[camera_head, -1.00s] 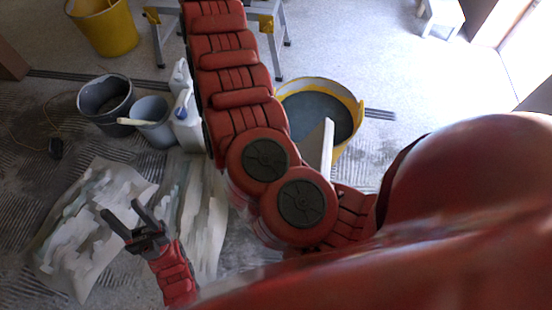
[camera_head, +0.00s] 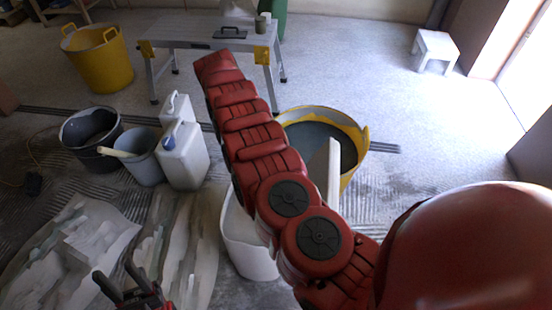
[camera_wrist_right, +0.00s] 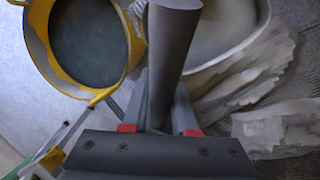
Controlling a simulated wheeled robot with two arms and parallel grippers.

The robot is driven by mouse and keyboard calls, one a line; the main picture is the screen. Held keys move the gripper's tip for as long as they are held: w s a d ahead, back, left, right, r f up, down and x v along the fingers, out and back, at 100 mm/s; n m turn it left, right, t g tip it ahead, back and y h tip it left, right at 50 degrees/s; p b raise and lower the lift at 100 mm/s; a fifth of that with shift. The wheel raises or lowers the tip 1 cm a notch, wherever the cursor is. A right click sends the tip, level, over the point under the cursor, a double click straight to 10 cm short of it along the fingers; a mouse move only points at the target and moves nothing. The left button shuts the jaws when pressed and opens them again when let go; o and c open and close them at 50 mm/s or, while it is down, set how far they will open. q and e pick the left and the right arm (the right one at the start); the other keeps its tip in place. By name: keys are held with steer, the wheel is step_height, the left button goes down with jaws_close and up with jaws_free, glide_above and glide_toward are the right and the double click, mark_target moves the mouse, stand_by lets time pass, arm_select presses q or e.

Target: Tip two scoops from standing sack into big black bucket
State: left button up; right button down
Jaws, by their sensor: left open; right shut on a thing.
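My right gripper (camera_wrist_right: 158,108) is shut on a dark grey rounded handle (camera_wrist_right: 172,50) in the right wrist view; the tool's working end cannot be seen. In the head view that gripper is hidden. A black bucket (camera_head: 88,143) stands on the floor at the left. I cannot make out a standing sack for certain. A white container (camera_head: 246,250) stands partly hidden behind my right arm; a pale, wide-mouthed container (camera_wrist_right: 222,30) shows at upper right in the wrist view. My left gripper (camera_head: 116,270) is open and empty at the bottom left, over the floor sheets.
A grey bucket (camera_head: 148,166) with a pale handle and white canisters (camera_head: 184,158) stand beside the black bucket. A yellow tub (camera_head: 350,174) of grey-blue stuff stands behind my right arm. Another yellow tub (camera_head: 100,68), a work table (camera_head: 190,32) and a stool (camera_head: 436,45) are farther back.

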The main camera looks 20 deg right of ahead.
steer(key=s+n+p, duration=0.1)
steer(key=p, duration=0.2)
steer(key=d+n+p, duration=0.1)
steer(key=p, duration=0.2)
steer(key=s+d+n+h+p, duration=0.1)
steer(key=p, duration=0.2)
steer(key=shift+s+f+n+g, duration=0.25)
steer(key=shift+s+n+g, duration=0.05)
steer(key=shift+s+p, duration=0.15)
steer(key=shift+p, duration=0.35)
steer(key=shift+s+d+p, duration=0.15)
steer(key=shift+s+p, duration=0.05)
steer(key=shift+p, duration=0.25)
steer(key=shift+n, duration=0.3)
steer(key=shift+s+p, duration=0.2)
steer(key=shift+p, duration=0.25)
